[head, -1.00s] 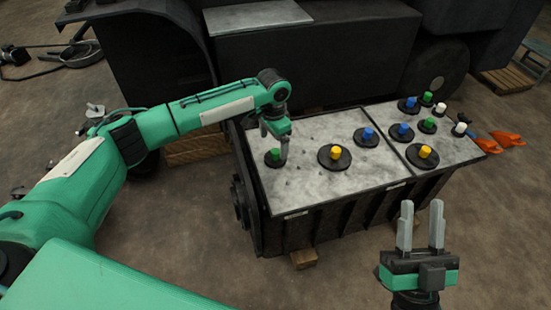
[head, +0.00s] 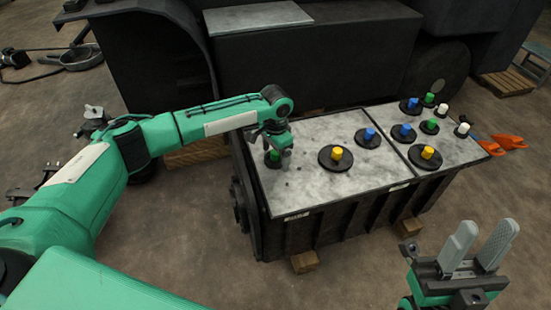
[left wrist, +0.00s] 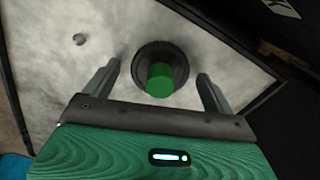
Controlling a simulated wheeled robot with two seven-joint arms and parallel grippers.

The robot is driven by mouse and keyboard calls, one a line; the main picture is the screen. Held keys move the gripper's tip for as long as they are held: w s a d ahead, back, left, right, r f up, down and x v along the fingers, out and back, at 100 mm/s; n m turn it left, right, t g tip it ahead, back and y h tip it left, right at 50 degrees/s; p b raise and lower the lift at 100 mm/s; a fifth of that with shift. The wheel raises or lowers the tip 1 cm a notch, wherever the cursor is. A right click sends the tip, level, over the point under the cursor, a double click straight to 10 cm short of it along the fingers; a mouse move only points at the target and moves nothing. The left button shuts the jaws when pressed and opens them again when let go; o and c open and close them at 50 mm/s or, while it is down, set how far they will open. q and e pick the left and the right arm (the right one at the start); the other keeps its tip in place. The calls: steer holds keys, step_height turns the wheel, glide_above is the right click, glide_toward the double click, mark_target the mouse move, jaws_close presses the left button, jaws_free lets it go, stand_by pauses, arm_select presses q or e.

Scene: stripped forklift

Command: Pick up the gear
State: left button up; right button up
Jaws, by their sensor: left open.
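Several round black gears with coloured pegs stand on a grey-topped black box. The nearest to my left arm is a black gear with a green peg (head: 270,162), at the left end of the top, partly hidden behind my left gripper (head: 283,163). In the left wrist view, this green-pegged gear (left wrist: 145,60) lies ahead between the two spread, empty fingers of that gripper (left wrist: 159,70); contact cannot be told. My right gripper (head: 484,229) is at the lower right, fingers apart and empty, away from the box.
A gear with a yellow peg (head: 336,158) and one with a blue peg (head: 367,139) stand further right on the box top (head: 300,195). More gears crowd the right panel. Orange clamps (head: 508,143) lie at the right end. A dark forklift body (head: 310,65) stands behind.

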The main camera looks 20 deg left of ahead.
arm_select(q)
steer(key=c, duration=0.9)
steer(key=shift+c, duration=0.6)
steer(key=shift+r, duration=0.15)
